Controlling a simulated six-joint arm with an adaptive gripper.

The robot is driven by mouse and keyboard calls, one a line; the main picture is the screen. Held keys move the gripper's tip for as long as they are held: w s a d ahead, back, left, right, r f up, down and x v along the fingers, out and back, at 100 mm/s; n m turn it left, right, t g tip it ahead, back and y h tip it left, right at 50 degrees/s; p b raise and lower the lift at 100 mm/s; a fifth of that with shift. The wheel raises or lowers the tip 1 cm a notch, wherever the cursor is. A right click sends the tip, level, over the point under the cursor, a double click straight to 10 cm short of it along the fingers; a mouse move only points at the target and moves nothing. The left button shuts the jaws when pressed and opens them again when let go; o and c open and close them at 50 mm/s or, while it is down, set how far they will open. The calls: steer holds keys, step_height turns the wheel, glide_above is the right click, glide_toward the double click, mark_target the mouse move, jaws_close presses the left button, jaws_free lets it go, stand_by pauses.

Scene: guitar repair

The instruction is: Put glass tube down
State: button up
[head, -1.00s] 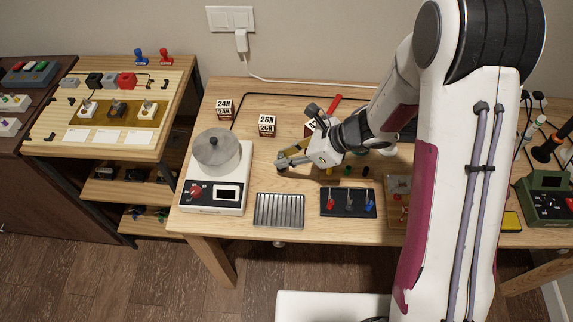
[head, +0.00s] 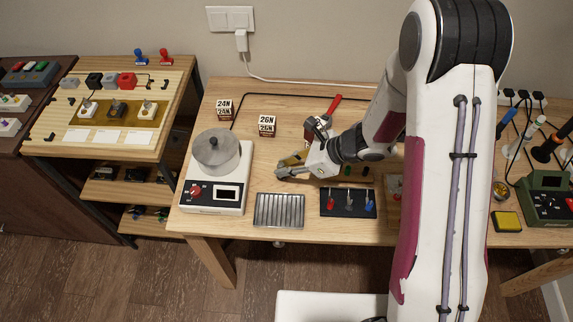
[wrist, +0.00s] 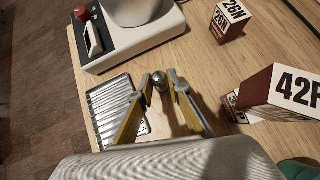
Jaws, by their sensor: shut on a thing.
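In the wrist view the yellow-sided fingers (wrist: 160,84) are shut on a small, shiny, grey-green rounded end, which I take to be the glass tube (wrist: 160,79). Only this end shows; the rest of the tube is hidden, and in the head view I cannot make it out. A ribbed metal tray (head: 279,211) lies just in front of the gripper. It also shows left of the fingers in the wrist view (wrist: 97,96). I cannot tell how high the tube is above the table.
The white scale (head: 239,197) with a round metal top stands left of the gripper. Boxes marked 24N (head: 224,107) and 26N (head: 267,126) stand behind. A black holder with small tools (head: 348,213) lies right of the tray.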

steer(key=shift+f, duration=0.1)
steer(key=o, duration=0.8)
steer(key=shift+o, duration=0.2)
steer(key=v, duration=1.2)
steer(key=shift+w+d, duration=0.1)
stand_by(0.6)
